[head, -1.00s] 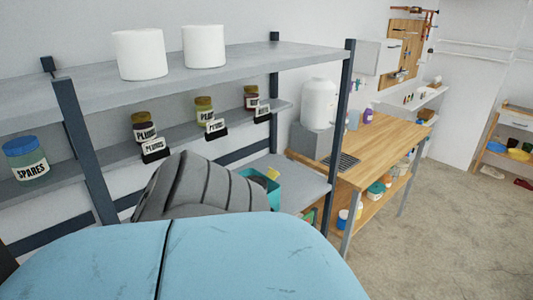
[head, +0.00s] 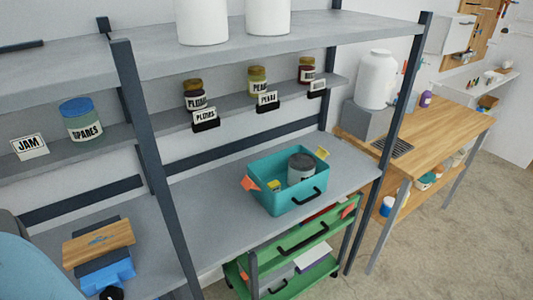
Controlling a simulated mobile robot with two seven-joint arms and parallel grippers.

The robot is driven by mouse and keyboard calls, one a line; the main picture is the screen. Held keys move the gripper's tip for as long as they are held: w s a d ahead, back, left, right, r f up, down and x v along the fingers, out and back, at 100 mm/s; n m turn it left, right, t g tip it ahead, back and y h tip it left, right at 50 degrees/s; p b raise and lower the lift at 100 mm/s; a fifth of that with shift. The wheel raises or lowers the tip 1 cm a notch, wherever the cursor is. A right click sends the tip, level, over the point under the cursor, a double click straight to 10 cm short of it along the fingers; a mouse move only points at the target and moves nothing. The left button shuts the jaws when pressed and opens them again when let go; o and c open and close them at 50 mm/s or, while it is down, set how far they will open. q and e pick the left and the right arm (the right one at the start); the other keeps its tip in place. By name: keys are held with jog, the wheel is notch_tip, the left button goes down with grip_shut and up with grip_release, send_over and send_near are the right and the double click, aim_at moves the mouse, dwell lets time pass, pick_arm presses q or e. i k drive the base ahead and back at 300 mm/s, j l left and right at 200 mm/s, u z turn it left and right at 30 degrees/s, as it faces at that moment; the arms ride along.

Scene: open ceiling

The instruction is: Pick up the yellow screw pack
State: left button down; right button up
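A teal bin (head: 290,205) with a black handle stands on the grey lower shelf (head: 215,205). Inside it, a small yellow item (head: 274,186) lies near the left front, beside a grey can (head: 301,168) with a pale label. It may be the yellow screw pack, but it is too small to tell. Another small yellow piece (head: 322,153) shows at the bin's back right rim; I cannot tell what it is. Neither of my grippers is in view. Only a blue and grey part of my own body shows at the lower left edge.
An orange piece (head: 250,183) sits at the bin's left edge. Labelled jars, including a blue-lidded one (head: 81,119), line the middle shelf. A shelf post (head: 156,170) rises left of the bin. A green drawer cart (head: 302,238) stands below. The shelf left of the bin is bare.

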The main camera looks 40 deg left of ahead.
aim_at(275, 185)
jog(key=u, duration=1.55)
jog(key=i+l+u, duration=0.1)
jog(key=l+u, duration=1)
jog(key=l, duration=0.95)
